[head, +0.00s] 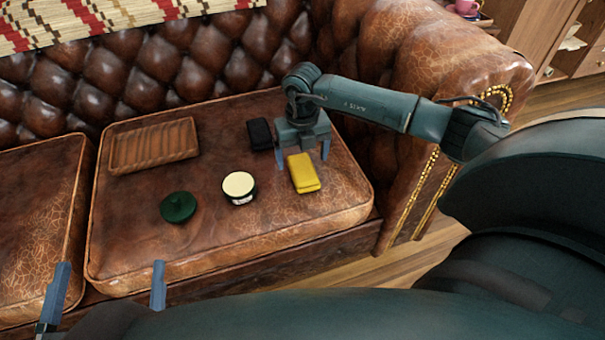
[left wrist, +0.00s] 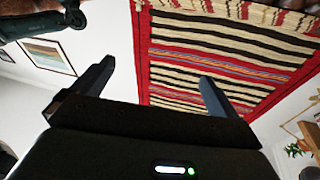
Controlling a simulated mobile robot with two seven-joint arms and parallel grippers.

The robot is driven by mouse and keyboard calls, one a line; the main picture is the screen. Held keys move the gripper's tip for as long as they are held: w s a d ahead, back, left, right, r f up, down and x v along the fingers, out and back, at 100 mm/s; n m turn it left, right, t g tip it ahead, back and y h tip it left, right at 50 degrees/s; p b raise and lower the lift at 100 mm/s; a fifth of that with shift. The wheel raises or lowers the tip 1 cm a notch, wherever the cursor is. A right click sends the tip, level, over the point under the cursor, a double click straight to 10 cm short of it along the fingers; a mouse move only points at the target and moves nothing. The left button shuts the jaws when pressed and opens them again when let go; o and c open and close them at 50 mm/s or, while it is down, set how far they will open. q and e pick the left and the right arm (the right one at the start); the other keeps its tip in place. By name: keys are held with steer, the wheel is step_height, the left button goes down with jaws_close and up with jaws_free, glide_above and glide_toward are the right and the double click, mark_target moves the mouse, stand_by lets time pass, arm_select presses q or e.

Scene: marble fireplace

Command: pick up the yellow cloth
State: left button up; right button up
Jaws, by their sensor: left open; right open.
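The yellow cloth (head: 303,173) is a small folded block lying on the brown leather sofa cushion, right of centre in the head view. My right gripper (head: 303,156) is open just behind and above the cloth, pointing down, with its fingers towards the cloth's far end. I cannot tell whether the fingers touch it. My left gripper (head: 108,284) is open and empty at the lower left, over the sofa's front edge, far from the cloth. In the left wrist view its open fingers (left wrist: 150,88) face the wall and a striped rug, and no cloth shows there.
On the same cushion (head: 290,215) are a black block (head: 260,134) close left of my right gripper, a round tin with a cream lid (head: 239,186), a dark green lid (head: 178,207) and a wooden tray (head: 152,146). The sofa arm (head: 440,70) rises at the right.

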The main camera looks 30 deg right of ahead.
mark_target(304, 170)
steer(key=f+b, duration=0.1)
steer(key=f, duration=0.1)
steer(key=f+b, duration=0.1)
steer(key=f, duration=0.1)
steer(key=shift+d+f, duration=0.2)
steer(key=shift+f, duration=0.4)
steer(key=shift+r, duration=0.1)
steer(key=c, duration=0.4)
arm_select(q)
steer(key=shift+d+f, duration=0.15)
steer(key=shift+d, duration=0.1)
arm_select(e)
steer(key=c, duration=0.7)
